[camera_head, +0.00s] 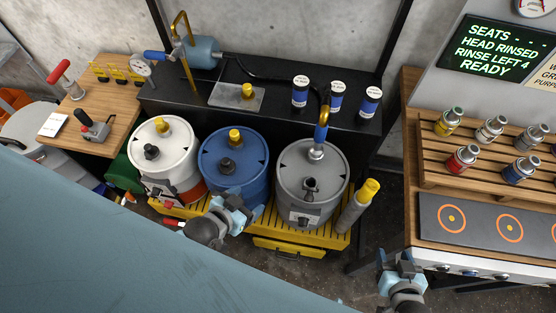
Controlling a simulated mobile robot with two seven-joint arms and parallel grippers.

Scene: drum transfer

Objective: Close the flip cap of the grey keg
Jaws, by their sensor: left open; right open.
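The grey keg (290,170) stands upright at the right end of a row of three kegs. A small black fitting (311,188) on the front of its lid appears to be the flip cap, tilted up; it is too small to be sure. My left gripper (240,208) is open and empty in front of the blue keg, left of the grey keg. My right gripper (394,262) is open and empty at the lower right, apart from the keg.
A white keg (178,160) and a blue keg (248,172) stand left of the grey keg on a yellow slatted pallet (274,225). A grey cylinder with a yellow top (352,212) leans close on its right. A wooden bottle rack (485,188) stands further right.

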